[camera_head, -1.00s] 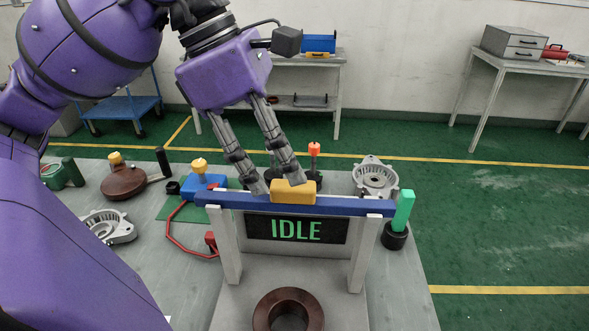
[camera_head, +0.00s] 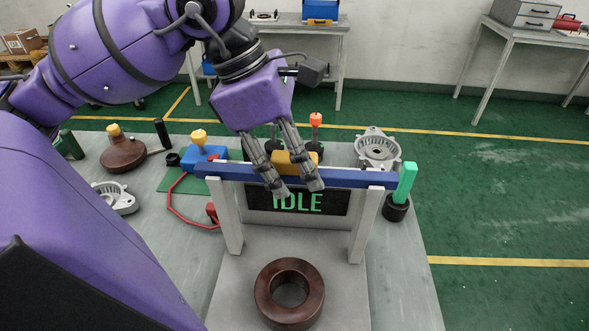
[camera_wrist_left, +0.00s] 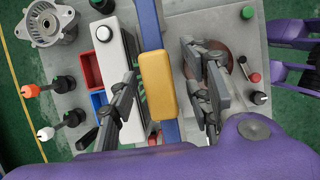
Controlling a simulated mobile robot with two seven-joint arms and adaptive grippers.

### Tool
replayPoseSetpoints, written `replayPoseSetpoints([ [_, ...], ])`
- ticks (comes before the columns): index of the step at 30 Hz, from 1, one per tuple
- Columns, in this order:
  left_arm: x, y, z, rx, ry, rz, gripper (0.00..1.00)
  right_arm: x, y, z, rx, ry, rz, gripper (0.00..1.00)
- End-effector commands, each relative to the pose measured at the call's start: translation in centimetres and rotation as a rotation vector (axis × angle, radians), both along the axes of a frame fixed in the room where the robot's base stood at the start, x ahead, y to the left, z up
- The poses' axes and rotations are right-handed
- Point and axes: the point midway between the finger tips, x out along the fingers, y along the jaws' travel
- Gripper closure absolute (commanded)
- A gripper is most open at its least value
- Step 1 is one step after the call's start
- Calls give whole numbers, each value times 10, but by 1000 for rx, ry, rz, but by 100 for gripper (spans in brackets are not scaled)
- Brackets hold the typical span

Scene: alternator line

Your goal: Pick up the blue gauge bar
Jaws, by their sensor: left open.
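The blue gauge bar (camera_head: 350,177) lies level across two grey uprights above an "IDLE" display, with a yellow grip block (camera_head: 282,163) at its middle. In the left wrist view the bar (camera_wrist_left: 148,22) runs top to bottom, with the yellow block (camera_wrist_left: 158,82) near the centre. My left gripper (camera_head: 298,188) is open, its fingers pointing down at the block and partly covering it in the head view. In the left wrist view the fingers (camera_wrist_left: 162,85) are spread on either side of the block, with gaps visible.
A green post (camera_head: 405,182) stands at the bar's right end. A blue box with a yellow knob (camera_head: 205,154) is near the left end. A grey alternator housing (camera_head: 378,149) and red-topped post (camera_head: 315,124) stand behind.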

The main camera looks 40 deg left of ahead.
Motion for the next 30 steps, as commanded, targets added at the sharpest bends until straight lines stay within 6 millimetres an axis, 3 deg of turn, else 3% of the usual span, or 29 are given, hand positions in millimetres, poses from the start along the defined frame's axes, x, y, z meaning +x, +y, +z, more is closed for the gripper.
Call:
replayPoseSetpoints([
  [3, 0, 0, 1, 0, 0, 0, 57, 1, 1, 0, 1, -1, -1, 60],
  [13, 0, 0, 1, 0, 0, 0, 100, 2, 3, 1, 7, -5, -7, 60],
  [30, 1, 1, 11, 1, -3, 1, 100, 2, 2, 1, 4, -5, -3, 60],
])
